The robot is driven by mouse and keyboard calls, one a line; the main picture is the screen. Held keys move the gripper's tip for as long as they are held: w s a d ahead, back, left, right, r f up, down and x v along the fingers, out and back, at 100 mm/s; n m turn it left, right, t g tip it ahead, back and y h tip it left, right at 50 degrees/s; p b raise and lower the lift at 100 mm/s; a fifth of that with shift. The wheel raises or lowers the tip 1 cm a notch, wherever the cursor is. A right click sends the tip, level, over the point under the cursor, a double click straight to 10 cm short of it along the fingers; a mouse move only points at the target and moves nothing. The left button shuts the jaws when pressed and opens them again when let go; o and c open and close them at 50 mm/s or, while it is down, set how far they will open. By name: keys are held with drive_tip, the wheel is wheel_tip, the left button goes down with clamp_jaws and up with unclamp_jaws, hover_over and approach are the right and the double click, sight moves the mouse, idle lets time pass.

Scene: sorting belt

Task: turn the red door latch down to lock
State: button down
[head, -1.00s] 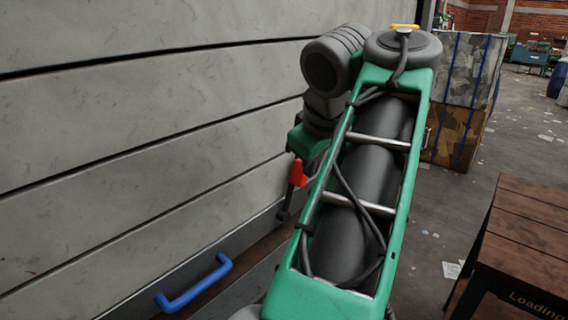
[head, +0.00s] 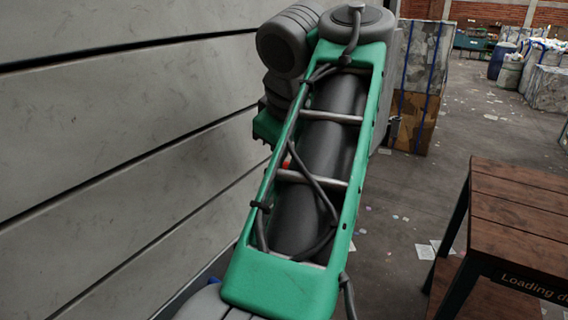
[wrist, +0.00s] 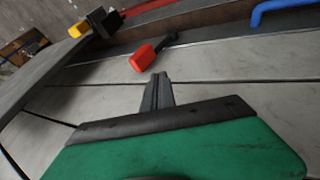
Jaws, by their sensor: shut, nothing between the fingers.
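The red door latch (wrist: 143,57) shows in the wrist view, just above my fingertips. Its red grip points toward the lower left of that picture, and its dark stem runs to the upper right. In the head view only a speck of red (head: 287,163) shows through my green arm frame; the rest is hidden. My gripper (wrist: 160,76) is shut and empty. Its tips are close to the red grip in the wrist picture, with no clear contact. My fingers are hidden behind my arm in the head view.
Large grey door panels (head: 100,150) fill the left. A blue handle (wrist: 275,8) is at the upper right of the wrist view. A yellow-and-black fitting (wrist: 102,22) is at the upper left. A brown wooden bench (head: 520,215) stands right, with open floor between.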

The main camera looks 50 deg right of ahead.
drive_tip(key=d+b+x, duration=0.2)
drive_tip(key=b+x, duration=0.5)
drive_tip(key=x, duration=0.4)
drive_tip(key=shift+s+d, duration=0.2)
drive_tip(key=shift+d, duration=0.3)
drive_tip(key=shift+r, duration=0.1)
